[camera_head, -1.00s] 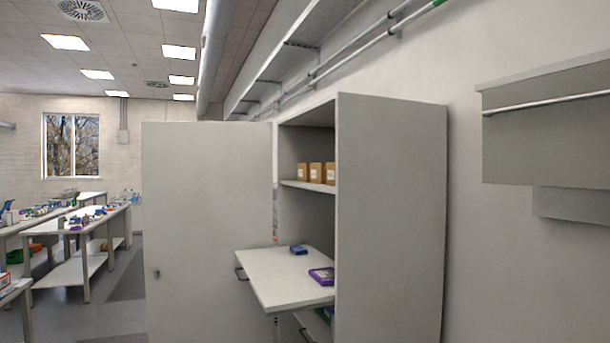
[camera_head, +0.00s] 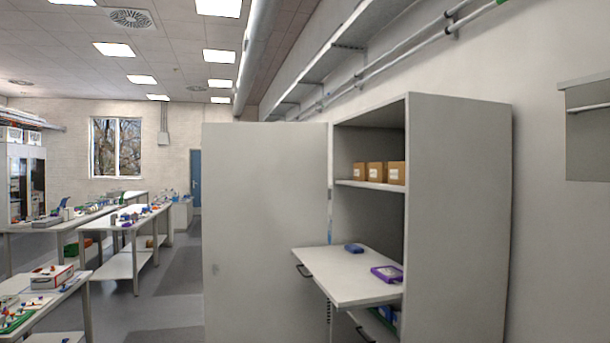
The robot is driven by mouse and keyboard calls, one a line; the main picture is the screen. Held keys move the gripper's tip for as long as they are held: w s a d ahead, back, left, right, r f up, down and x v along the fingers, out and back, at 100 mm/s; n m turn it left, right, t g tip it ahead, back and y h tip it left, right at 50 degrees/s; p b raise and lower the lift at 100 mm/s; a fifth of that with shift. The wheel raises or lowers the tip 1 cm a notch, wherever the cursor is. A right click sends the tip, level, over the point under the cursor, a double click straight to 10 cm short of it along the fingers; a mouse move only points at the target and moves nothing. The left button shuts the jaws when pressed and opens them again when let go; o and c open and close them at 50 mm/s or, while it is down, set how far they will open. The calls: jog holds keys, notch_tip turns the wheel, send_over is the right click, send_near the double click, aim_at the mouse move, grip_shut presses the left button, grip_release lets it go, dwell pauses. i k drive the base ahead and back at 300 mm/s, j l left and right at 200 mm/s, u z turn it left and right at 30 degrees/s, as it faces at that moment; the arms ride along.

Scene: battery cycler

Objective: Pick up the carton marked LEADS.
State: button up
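Three brown cartons with white labels stand side by side on the upper shelf (camera_head: 370,186) of an open grey cabinet (camera_head: 455,220). They are the left carton (camera_head: 358,171), the middle carton (camera_head: 375,172) and the right carton (camera_head: 396,173). The label print is too small to read, so I cannot tell which is marked LEADS. My gripper is not in view.
The cabinet door (camera_head: 265,230) stands open to the left. A pulled-out shelf (camera_head: 345,275) below the cartons bears a blue item (camera_head: 353,248) and a purple tray (camera_head: 387,273). Cluttered workbenches (camera_head: 125,218) stand at the left, with open grey floor (camera_head: 180,285) between.

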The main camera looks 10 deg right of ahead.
aim_at(360, 170)
jog(key=i+j+u, duration=0.15)
jog(key=i, duration=0.25)
jog(key=i+j+u, duration=0.1)
jog(key=i+j, duration=0.15)
jog(key=i, duration=0.15)
jog(key=i+j+u, duration=0.15)
jog(key=i, duration=0.2)
jog(key=i+z, duration=0.4)
jog(key=i+j+z, duration=0.2)
jog(key=i+z, duration=0.2)
jog(key=i+j+z, duration=0.3)
jog(key=z, duration=0.15)
jog(key=i+j+z, duration=0.4)
